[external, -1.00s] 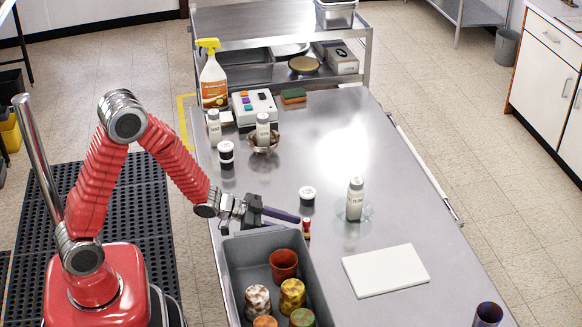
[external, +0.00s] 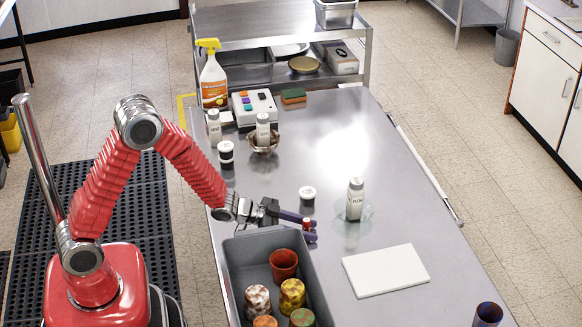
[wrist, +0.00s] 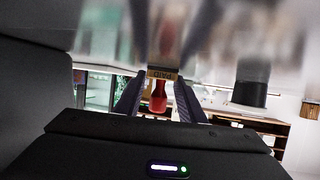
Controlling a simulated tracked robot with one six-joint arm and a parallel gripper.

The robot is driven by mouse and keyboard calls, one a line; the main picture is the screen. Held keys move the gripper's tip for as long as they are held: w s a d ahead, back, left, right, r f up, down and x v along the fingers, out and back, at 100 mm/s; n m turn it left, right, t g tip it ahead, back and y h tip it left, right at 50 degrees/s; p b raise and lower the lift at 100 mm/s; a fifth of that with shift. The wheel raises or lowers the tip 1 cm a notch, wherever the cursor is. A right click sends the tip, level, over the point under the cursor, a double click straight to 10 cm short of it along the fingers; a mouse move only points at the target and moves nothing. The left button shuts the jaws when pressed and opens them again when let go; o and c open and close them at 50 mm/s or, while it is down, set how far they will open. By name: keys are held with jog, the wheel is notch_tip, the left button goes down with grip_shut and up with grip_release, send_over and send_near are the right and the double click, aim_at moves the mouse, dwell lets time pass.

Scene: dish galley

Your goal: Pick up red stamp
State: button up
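The red stamp (external: 306,222) is on the metal table, just beyond the grey bin's far right corner. Its lower part is hidden by my finger in the external view. My gripper (external: 308,230) reaches over the table with its two dark fingers on either side of the stamp. In the wrist view the stamp (wrist: 158,103) appears upside down between the fingertips, with a red handle and a tan band lettered "PAID". My gripper (wrist: 158,100) is open there, with a small gap beside the stamp.
The grey bin (external: 237,262) with several cups sits just in front of the gripper. A labelled white bottle (external: 355,199) and white board (external: 386,270) are to the right.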

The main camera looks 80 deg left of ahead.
aim_at(307, 220)
jog(key=shift+c, duration=0.5)
jog(key=c, duration=0.5)
jog(key=shift+r, duration=0.1)
jog(key=shift+c, duration=0.2)
jog(key=shift+r, duration=4.95)
